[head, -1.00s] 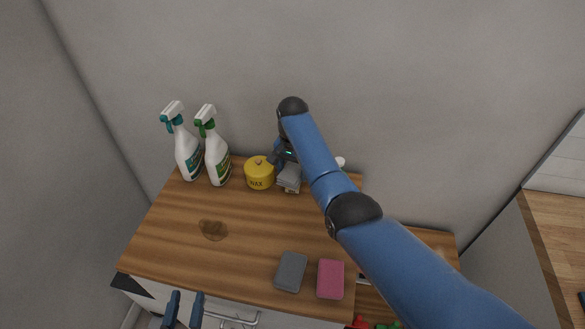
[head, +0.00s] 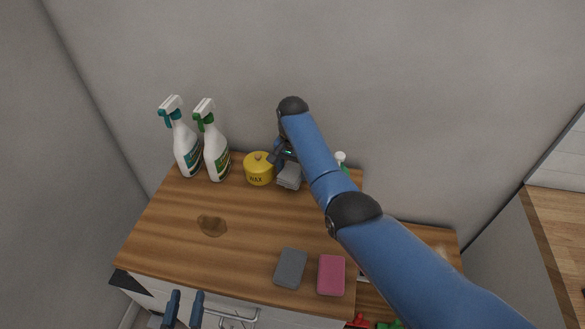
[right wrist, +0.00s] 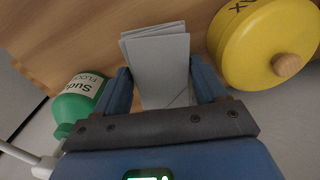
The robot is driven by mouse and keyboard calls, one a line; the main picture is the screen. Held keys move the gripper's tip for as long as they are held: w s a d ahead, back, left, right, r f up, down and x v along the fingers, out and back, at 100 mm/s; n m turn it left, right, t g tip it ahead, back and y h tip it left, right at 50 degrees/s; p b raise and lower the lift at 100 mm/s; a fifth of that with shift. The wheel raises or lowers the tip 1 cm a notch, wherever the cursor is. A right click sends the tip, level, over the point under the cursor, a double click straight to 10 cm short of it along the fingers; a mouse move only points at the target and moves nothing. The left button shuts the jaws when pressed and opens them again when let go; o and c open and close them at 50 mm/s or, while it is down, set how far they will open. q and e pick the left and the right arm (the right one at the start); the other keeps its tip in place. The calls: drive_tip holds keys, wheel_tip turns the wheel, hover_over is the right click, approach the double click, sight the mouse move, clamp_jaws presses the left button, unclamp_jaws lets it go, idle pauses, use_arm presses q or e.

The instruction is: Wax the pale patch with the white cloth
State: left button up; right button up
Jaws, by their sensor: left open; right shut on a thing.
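The white cloth (head: 289,180) looks pale grey and folded, at the back of the wooden counter beside the yellow wax tin (head: 259,170). My right gripper (head: 284,163) is shut on it; the cloth (right wrist: 160,65) shows between both fingers (right wrist: 160,88) in the right wrist view. I cannot tell whether the cloth touches the counter. A faint lighter area (head: 441,252) on the lower wooden surface at right may be the pale patch, partly hidden by my right arm. My left gripper (head: 185,301) is open and empty at the counter's front edge.
Two spray bottles (head: 187,150) (head: 216,155) stand back left. A brown stain (head: 212,226) marks the counter. A grey sponge (head: 290,268) and a pink sponge (head: 331,275) lie at the front. A green bottle (right wrist: 80,104) stands near the cloth.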

sight(292, 171)
drive_tip(key=shift+f+b, duration=0.35)
drive_tip(key=shift+f, duration=0.1)
idle(0.6)
drive_tip(key=shift+f, duration=0.1)
idle(0.9)
drive_tip(key=shift+r+p, duration=3.35)
drive_tip(key=shift+r, duration=0.2)
